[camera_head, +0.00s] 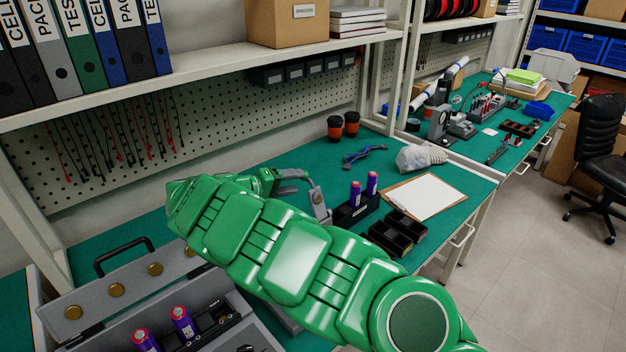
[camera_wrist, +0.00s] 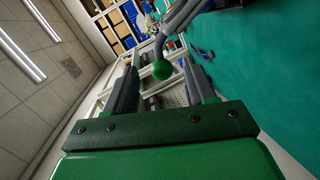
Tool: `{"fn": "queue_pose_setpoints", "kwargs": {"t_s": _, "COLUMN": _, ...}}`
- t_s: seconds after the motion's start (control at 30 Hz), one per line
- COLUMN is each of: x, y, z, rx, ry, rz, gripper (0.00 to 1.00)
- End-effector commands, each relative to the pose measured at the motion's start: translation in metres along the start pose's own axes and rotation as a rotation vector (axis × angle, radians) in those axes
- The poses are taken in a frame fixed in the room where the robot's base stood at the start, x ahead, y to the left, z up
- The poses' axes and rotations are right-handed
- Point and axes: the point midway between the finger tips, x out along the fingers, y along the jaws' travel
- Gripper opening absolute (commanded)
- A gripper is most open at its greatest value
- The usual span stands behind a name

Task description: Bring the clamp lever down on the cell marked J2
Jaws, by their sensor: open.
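My gripper (camera_wrist: 160,64) is open, with its two grey fingers spread apart in the wrist view. A round green knob (camera_wrist: 162,71) on a bent grey lever (camera_wrist: 180,18) shows between the fingertips; I cannot tell whether it is within their reach, and neither finger visibly touches it. In the head view my green arm hides most of the work spot. A grey upright part (camera_head: 318,205) shows just past the arm, beside a black holder (camera_head: 350,214) with two purple cells (camera_head: 355,193). No J2 marking is readable.
An open grey case (camera_head: 60,308) with purple cells (camera_head: 183,322) lies at lower left. Black bins (camera_head: 391,238), a clipboard (camera_head: 425,197), blue-handled pliers (camera_head: 364,154) and two cups (camera_head: 334,127) are on the green bench. A shelf (camera_head: 230,60) overhangs the back.

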Motion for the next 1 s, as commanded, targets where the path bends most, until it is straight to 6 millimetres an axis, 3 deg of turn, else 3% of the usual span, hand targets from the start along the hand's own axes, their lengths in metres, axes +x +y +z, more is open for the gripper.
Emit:
{"fn": "queue_pose_setpoints", "kwargs": {"t_s": 0.6, "x": 0.07, "y": -0.001, "z": 0.0, "rx": 0.0, "ry": 0.0, "rz": 0.0, "gripper": 0.55}}
{"fn": "queue_pose_setpoints", "kwargs": {"t_s": 1.0, "x": 0.077, "y": 0.0, "z": 0.0, "rx": 0.0, "ry": 0.0, "rz": 0.001, "gripper": 0.55}}
